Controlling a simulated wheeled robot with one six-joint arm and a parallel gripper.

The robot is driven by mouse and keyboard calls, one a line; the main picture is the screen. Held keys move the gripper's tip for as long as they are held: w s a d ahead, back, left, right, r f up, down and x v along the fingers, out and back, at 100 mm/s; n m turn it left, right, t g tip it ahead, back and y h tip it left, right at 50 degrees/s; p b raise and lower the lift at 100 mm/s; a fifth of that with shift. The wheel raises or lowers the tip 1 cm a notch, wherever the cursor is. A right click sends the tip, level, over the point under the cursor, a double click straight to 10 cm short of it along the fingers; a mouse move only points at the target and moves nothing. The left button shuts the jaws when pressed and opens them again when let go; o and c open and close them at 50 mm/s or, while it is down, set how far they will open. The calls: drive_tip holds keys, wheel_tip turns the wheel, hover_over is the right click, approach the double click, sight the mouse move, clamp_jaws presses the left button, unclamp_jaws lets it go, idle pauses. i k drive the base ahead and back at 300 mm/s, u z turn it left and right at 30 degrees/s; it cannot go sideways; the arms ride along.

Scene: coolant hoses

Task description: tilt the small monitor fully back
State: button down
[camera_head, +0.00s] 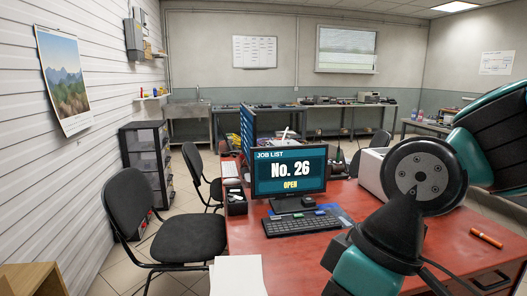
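A small black monitor (289,173) stands on the red desk (245,237), its lit screen reading "JOB LIST No. 26 OPEN" and facing me. It looks roughly upright; its exact tilt is hard to tell. Its stand shows below the screen, partly behind a dark mouse-like object. A second monitor (248,130) stands behind it, seen at a steep angle. My teal and black arm fills the right side, over the desk and nearer to me than the monitor. My gripper cannot be made out in this view.
A keyboard (300,223) lies before the monitor, with a black pen holder (236,204) to the left. White paper (238,276) lies at the near edge. An orange marker (486,239) and a pale box (371,171) are at right. Black chairs (185,237) stand left of the desk.

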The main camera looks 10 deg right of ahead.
sight(280, 171)
drive_tip(key=u, duration=0.4)
drive_tip(key=i, duration=1)
